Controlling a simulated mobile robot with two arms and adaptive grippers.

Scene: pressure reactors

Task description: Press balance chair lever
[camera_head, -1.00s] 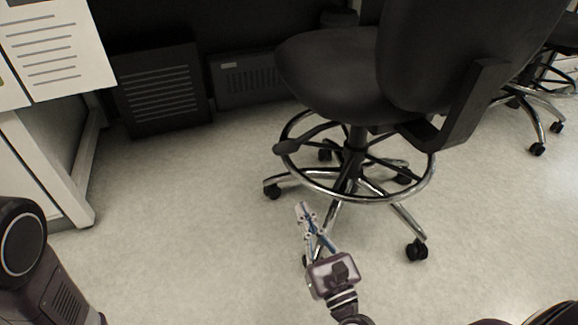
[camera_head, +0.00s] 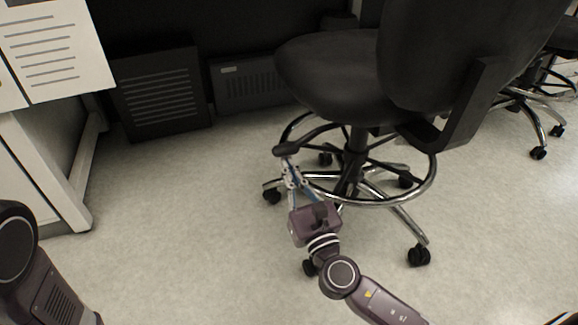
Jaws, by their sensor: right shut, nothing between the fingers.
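The black balance chair (camera_head: 335,75) stands right of centre, with a chrome foot ring and a castor base. Its lever is a black paddle (camera_head: 287,149) that sticks out to the left below the seat. My right gripper (camera_head: 288,166) is shut and empty. Its fingertips are just below the lever paddle, very close to it; I cannot tell whether they touch. The gripper hides part of the foot ring and base. My left arm shows at the lower left, but its gripper is not in view.
A white cabinet (camera_head: 40,150) stands at the left. Dark vented boxes (camera_head: 160,90) are against the back. Another chair's castor base (camera_head: 525,110) is at the far right. The pale floor (camera_head: 180,230) is clear between cabinet and chair.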

